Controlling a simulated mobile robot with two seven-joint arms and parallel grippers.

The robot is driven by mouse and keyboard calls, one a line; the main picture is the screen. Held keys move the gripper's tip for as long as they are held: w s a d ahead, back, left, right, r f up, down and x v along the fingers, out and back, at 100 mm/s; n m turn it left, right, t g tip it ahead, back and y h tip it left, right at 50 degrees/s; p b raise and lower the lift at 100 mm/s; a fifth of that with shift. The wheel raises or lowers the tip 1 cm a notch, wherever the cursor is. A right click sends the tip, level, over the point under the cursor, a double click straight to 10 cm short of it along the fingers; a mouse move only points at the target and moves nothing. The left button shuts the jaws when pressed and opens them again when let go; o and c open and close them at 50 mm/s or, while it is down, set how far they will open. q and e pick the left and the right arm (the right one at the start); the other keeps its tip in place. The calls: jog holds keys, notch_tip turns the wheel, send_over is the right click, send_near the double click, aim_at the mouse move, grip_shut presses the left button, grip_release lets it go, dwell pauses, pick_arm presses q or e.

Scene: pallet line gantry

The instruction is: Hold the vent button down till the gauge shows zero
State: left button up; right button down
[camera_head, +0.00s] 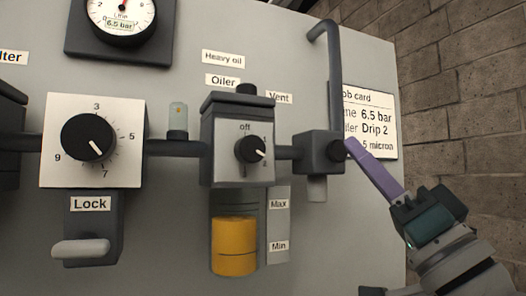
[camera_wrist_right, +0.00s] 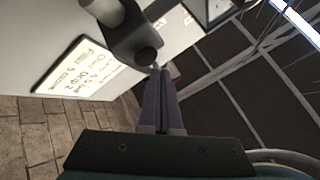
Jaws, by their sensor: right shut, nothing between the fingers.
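The vent button (camera_head: 337,150) is a dark round knob on the right side of the dark vent block (camera_head: 313,153), near the "Vent" label (camera_head: 279,98). The button (camera_wrist_right: 148,56) also shows in the right wrist view. My right gripper (camera_head: 350,146) has long purple fingers and is shut and empty. Its tips (camera_wrist_right: 158,71) are right at the button; I cannot tell whether they touch or press it. The round white gauge (camera_head: 121,14) at the top left is cut by the frame edge and carries a "6.5 bar" plate. My left gripper is not in view.
The oiler (camera_head: 236,150) with its drip knob and yellow oil bowl stands left of the vent block. A regulator knob (camera_head: 88,137) and lock lever (camera_head: 80,248) are further left. A bent pipe (camera_head: 334,75) rises above the vent block; a job card (camera_head: 370,122) is behind my gripper.

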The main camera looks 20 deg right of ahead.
jog(key=shift+w, duration=0.1)
dwell(0.7)
jog(key=shift+w, duration=0.35)
jog(key=shift+w+f+b, duration=0.1)
jog(key=shift+w+b, duration=0.3)
jog(key=shift+w, duration=0.2)
dwell(2.1)
jog(key=shift+s, duration=0.15)
dwell(2.4)
jog(key=shift+s+p, duration=0.6)
jog(key=shift+s, duration=0.25)
jog(key=shift+s+d+p, duration=0.2)
jog(key=shift+s+p, duration=1)
jog(key=shift+s, duration=1.35)
